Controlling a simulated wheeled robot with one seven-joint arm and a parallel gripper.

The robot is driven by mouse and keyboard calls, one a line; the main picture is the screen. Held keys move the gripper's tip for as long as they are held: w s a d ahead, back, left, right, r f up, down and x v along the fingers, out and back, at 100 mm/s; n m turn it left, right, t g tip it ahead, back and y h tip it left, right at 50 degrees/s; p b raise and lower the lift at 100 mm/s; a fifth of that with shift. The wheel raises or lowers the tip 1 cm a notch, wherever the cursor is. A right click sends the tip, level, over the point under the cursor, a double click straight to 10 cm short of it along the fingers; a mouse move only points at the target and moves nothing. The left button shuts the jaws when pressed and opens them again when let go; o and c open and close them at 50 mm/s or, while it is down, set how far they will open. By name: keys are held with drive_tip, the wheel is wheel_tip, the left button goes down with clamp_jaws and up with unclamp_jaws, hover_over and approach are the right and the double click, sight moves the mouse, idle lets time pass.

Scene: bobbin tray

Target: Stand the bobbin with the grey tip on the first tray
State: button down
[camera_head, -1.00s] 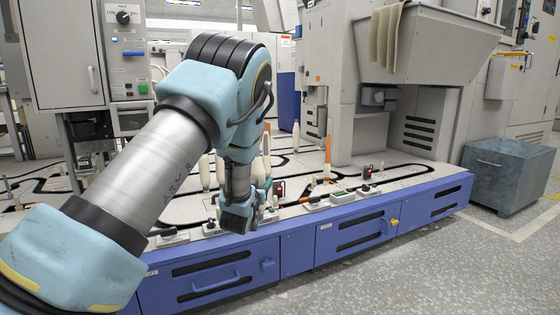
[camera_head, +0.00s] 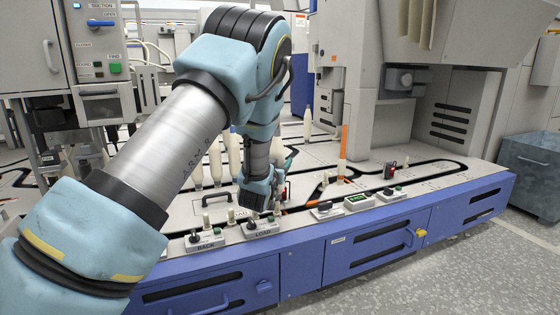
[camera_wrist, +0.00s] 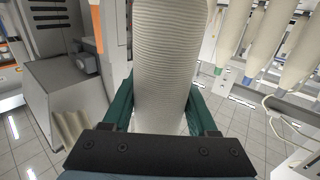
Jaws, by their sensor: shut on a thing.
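In the wrist view, a cream, yarn-wound bobbin (camera_wrist: 165,60) runs between the green fingers of my gripper (camera_wrist: 163,100), which is shut on it. Both its ends are out of that view, so I cannot see its tip colour. In the head view, my gripper (camera_head: 258,196) points down above the front strip of the machine deck, and my arm hides most of what it holds. I cannot make out which tray is the first one.
Several cream bobbins stand behind my gripper, one of them left of my arm's end (camera_head: 215,160). An orange tube (camera_head: 344,150) stands to the right. Control boxes (camera_head: 265,229) line the deck's front edge above blue drawers (camera_head: 372,250). In the wrist view, bobbins with green and blue tips (camera_wrist: 270,40) hang at upper right.

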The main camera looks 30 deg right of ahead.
drive_tip(key=shift+f+b, duration=1.1)
drive_tip(key=shift+f, duration=0.85)
drive_tip(key=shift+s+a+f+b, duration=0.1)
drive_tip(key=shift+f+b, duration=0.25)
drive_tip(key=shift+f, duration=0.15)
drive_tip(key=shift+c, duration=2.3)
unclamp_jaws()
drive_tip(key=shift+v, duration=5.5)
